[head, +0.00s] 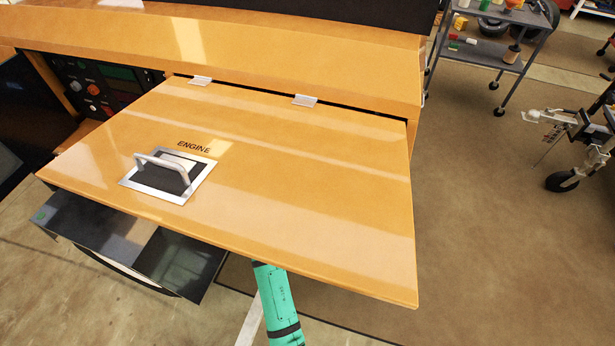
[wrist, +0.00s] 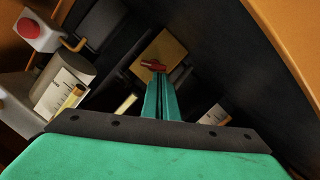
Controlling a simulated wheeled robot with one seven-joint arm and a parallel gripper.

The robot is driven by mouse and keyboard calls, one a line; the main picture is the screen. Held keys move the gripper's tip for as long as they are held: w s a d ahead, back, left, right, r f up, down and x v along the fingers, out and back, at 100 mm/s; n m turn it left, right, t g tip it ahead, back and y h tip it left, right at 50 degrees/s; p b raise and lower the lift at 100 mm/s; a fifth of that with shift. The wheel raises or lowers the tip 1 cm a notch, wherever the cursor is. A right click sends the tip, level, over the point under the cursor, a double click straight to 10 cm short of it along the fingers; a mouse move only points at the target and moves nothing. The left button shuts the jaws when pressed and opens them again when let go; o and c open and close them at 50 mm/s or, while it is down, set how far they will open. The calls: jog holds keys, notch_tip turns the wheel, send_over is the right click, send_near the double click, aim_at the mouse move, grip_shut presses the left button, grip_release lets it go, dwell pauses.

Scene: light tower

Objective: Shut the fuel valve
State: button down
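The fuel valve seems to be the small red handle (wrist: 153,66) in front of a yellowish plate (wrist: 160,52), deep inside the engine bay in the wrist view. My gripper (wrist: 167,80) points at it, its two green fingers together with only a thin dark line between them. The fingertips overlap the lower right of the red handle in the picture; I cannot tell whether they touch it. Nothing shows held between them. In the head view, the raised orange engine door (head: 300,220) hides the valve and my gripper; only my green arm shows below its edge.
In the wrist view, a red button on a white box (wrist: 29,28), a grey cylinder (wrist: 68,75) and a yellow-capped part (wrist: 73,97) crowd the left. An orange wall (wrist: 290,40) bounds the right. A control panel (head: 105,85) and grey cart (head: 490,50) show in the head view.

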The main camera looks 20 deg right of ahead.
jog(key=n, duration=0.1)
jog(key=f+n+h, duration=0.1)
jog(key=n, duration=0.1)
jog(key=shift+w+a, duration=0.1)
jog(key=shift+a, duration=0.05)
jog(key=shift+f, duration=0.2)
dwell(0.4)
dwell(0.4)
